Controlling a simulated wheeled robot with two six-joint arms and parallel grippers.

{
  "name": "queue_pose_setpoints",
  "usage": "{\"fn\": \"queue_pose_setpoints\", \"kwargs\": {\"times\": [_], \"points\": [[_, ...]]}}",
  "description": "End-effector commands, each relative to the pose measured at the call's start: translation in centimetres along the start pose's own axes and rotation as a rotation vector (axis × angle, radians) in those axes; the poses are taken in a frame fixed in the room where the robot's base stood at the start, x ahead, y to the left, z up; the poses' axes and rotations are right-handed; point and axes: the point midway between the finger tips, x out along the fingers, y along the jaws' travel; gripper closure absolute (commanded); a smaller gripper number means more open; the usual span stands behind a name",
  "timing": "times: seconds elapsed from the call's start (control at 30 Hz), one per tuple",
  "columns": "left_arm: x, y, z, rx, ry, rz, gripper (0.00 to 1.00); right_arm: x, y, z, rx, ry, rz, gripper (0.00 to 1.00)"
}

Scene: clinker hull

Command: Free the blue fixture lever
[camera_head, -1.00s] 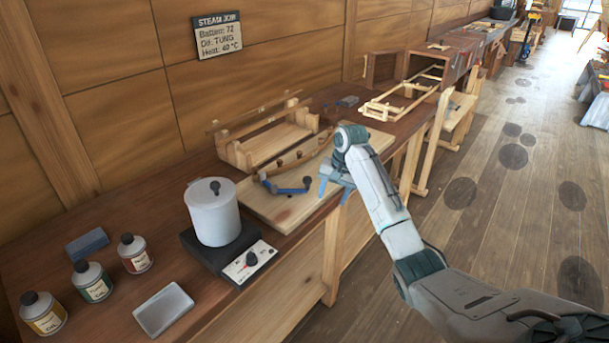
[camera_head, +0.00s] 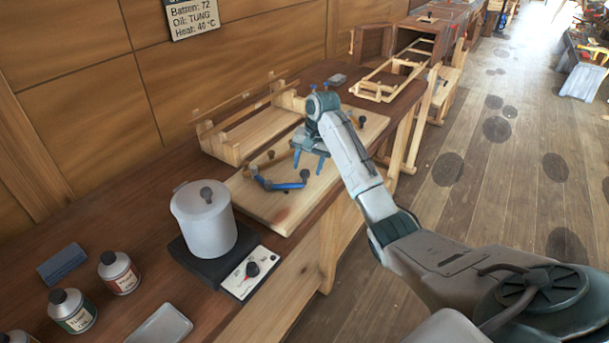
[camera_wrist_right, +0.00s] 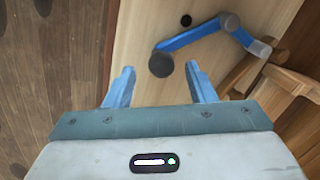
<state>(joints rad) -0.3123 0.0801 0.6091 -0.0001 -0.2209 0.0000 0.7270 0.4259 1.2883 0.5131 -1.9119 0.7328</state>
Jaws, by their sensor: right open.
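The blue fixture lever (camera_head: 280,184) is a bent blue bar with dark round knobs, on a pale wooden board (camera_head: 285,212) on the bench. In the right wrist view the lever (camera_wrist_right: 190,37) lies ahead of my right gripper, with a large dark round knob (camera_wrist_right: 161,65) at its near end. My right gripper (camera_head: 308,167) is open and empty, above the board beside the lever's right end. In the right wrist view its blue fingers (camera_wrist_right: 160,82) are spread on either side of the knob's line, apart from it. My left gripper is not in view.
A white pot (camera_head: 204,222) stands on a dark heater with a control panel (camera_head: 250,273) left of the board. A wooden frame jig (camera_head: 250,128) stands behind it. Oil bottles (camera_head: 118,272) and a tray (camera_head: 163,326) are on the near left. The floor at right is open.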

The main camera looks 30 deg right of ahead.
Motion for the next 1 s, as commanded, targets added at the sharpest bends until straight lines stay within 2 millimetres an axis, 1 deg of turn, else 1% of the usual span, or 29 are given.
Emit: {"fn": "queue_pose_setpoints", "kwargs": {"times": [0.03,0.1,0.2,0.3,0.43,0.63,0.67,0.7,0.77,0.8,0.9,1.0], "points": [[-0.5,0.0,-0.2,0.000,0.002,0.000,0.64,0.8,-0.1,0.1,0.001,-0.003,0.001,0.50],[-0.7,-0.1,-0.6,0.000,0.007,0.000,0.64,2.0,0.0,0.1,0.000,-0.003,0.002,0.50],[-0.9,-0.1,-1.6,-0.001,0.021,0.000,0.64,3.2,0.0,0.0,0.000,-0.002,0.000,0.50],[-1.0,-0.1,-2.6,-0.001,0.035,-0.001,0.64,4.0,0.0,0.0,0.000,0.000,0.000,0.50],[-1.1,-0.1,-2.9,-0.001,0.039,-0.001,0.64,4.5,0.0,0.0,0.000,0.000,0.000,0.50],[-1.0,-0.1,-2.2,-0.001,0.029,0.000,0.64,4.5,0.0,0.0,0.000,0.001,0.000,0.50],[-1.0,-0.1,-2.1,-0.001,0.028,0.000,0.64,4.5,0.0,0.0,0.000,0.001,0.000,0.54],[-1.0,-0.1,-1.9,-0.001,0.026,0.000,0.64,4.5,0.0,0.0,0.000,0.001,0.000,0.62],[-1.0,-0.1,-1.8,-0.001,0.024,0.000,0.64,4.5,0.0,0.0,0.000,0.001,0.000,0.73],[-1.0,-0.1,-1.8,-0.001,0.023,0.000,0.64,4.5,0.0,0.0,0.000,0.001,0.000,0.81],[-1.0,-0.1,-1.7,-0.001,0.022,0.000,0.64,4.4,0.0,0.0,0.000,0.001,0.000,1.00],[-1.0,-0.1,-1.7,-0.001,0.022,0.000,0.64,4.4,0.0,0.0,0.000,0.001,0.000,1.00]]}}
